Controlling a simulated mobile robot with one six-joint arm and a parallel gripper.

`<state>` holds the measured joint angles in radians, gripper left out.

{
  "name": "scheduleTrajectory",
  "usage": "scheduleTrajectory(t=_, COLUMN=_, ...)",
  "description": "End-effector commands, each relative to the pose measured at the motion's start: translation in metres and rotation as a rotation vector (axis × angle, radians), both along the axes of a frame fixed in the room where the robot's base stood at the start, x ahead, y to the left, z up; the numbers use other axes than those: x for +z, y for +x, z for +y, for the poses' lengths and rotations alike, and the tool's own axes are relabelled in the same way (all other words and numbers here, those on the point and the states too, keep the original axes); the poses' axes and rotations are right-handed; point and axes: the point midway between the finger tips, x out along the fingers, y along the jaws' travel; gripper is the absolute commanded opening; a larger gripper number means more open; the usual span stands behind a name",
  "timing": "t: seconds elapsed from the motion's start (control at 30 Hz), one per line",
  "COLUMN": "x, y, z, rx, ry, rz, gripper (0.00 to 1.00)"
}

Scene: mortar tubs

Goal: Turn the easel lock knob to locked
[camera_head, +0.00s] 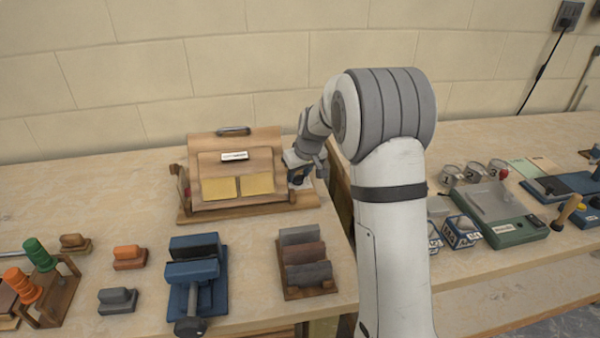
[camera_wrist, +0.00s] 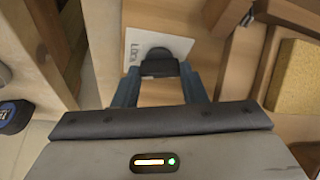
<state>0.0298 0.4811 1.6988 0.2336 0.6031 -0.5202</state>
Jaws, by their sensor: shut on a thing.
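The wooden easel (camera_head: 236,168) stands on the bench in the head view, with two yellow sheets on its sloped front. My gripper (camera_head: 300,172) is at the easel's right side. In the wrist view the black lock knob (camera_wrist: 159,63) sits between the two blue fingers of my gripper (camera_wrist: 157,84), which is shut on it. A white label (camera_wrist: 180,45) with partly visible dark lettering lies behind the knob on the wooden side. The knob's exact turn is hard to tell, since the fingers hide part of it. My arm hides the knob in the head view.
A blue tool (camera_head: 195,275) and a rack of dark blocks (camera_head: 305,262) stand in front of the easel. Several cups and a green-grey tray (camera_head: 490,215) are on the right bench. A gap separates the two benches beside the easel. The wall is close behind.

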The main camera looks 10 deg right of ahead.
Motion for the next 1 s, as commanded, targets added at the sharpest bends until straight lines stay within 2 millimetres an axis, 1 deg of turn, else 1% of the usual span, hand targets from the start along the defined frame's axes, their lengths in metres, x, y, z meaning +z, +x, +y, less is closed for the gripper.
scheduleTrajectory(t=0.03, x=0.0023, y=0.0004, z=0.001, rx=-0.029, ry=-0.001, rz=-0.003, gripper=0.15)
scheduleTrajectory(t=0.2, x=0.0019, y=0.0001, z=0.0013, rx=-0.12, ry=-0.001, rz=-0.001, gripper=0.15)
scheduleTrajectory(t=0.4, x=0.0016, y=0.0002, z=0.0013, rx=-0.182, ry=0.0, rz=-0.002, gripper=0.15)
scheduleTrajectory(t=0.93, x=0.0011, y=0.0003, z=0.0015, rx=-0.207, ry=0.001, rz=-0.002, gripper=0.15)
scheduleTrajectory(t=0.97, x=0.0011, y=0.0003, z=0.0015, rx=-0.207, ry=0.001, rz=-0.002, gripper=0.39)
scheduleTrajectory(t=1.0, x=0.0011, y=0.0003, z=0.0015, rx=-0.207, ry=0.001, rz=-0.002, gripper=0.42)
